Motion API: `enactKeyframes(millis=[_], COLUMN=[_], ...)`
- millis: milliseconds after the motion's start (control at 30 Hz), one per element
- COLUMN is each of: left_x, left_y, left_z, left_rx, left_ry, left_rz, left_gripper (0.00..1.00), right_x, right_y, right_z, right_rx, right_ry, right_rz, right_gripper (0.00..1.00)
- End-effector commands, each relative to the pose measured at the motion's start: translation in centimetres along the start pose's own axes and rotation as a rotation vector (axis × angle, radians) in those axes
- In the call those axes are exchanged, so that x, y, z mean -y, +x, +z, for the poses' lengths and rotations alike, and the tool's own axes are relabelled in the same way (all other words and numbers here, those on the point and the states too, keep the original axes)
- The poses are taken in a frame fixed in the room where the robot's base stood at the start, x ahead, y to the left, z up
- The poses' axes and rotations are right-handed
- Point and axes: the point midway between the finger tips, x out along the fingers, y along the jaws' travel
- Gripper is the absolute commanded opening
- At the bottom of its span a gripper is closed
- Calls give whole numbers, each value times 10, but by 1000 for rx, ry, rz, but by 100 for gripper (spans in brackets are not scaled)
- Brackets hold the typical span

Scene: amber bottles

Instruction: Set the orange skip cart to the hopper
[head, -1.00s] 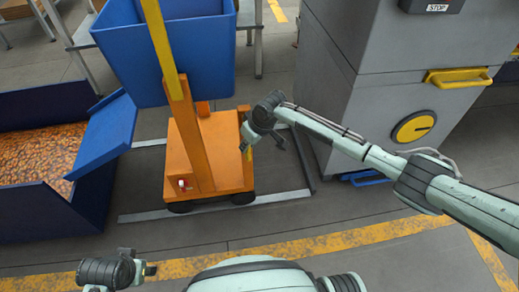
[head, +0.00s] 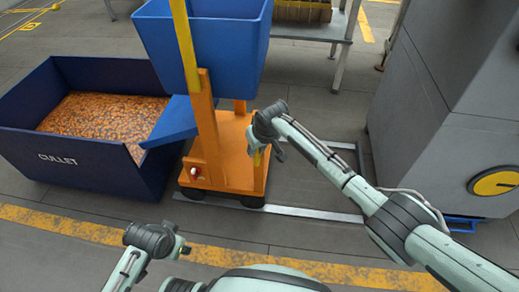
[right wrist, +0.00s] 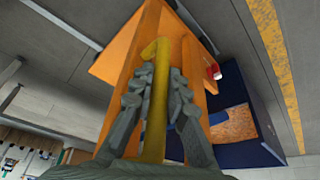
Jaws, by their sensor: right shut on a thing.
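The orange skip cart (head: 235,160) stands upright on the floor, with a blue tub (head: 215,45) raised on its mast. Left of it is a blue bin marked CULLET (head: 75,160), full of orange bits. The bin's slanted blue lip (head: 172,122) reaches to the cart's left side; whether they touch is unclear. My right gripper (head: 266,148) is at the cart's right side. In the right wrist view its fingers (right wrist: 160,95) are shut around a yellow bar (right wrist: 157,100) on the cart. My left gripper (head: 182,247) is low in the picture, away from the cart; its jaws are unclear.
A pale floor frame (head: 315,212) lies under and right of the cart. A grey machine (head: 430,120) with a yellow dial stands at the right. A table (head: 325,30) is behind. A yellow line (head: 60,225) crosses the floor in front.

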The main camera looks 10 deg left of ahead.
Motion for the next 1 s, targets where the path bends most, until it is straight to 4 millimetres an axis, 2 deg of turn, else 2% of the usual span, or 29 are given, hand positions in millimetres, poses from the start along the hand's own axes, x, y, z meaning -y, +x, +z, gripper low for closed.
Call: enactKeyframes(millis=[267, 300, 433, 467, 767, 867, 1000], left_x=[-1, -1, -2, -2, -2, -2, -2], left_y=[1, 2, 2, 2, 2, 2, 2], left_z=[2, 2, 0, 0, -3, -3, -2], left_rx=[3, 2, -2, -2, -5, -4, -4], left_ry=[1, 2, 3, 3, 4, 4, 3], left_rz=[1, 2, 3, 3, 3, 3, 2], left_gripper=[40, 40, 40, 40, 40, 40, 40], right_x=[6, 7, 6, 6, 4, 3, 3], right_y=[0, 0, 0, 0, -2, -9, -31], right_z=[-2, -2, -2, -2, -2, -2, -2], right_rx=[-6, -6, -7, -6, -5, -6, -8], right_ry=[-1, -1, -1, -1, -1, -1, -1], right_rz=[-10, -11, -10, -10, -6, -6, -6], right_gripper=[0, 18, 35, 36, 36, 36, 36])
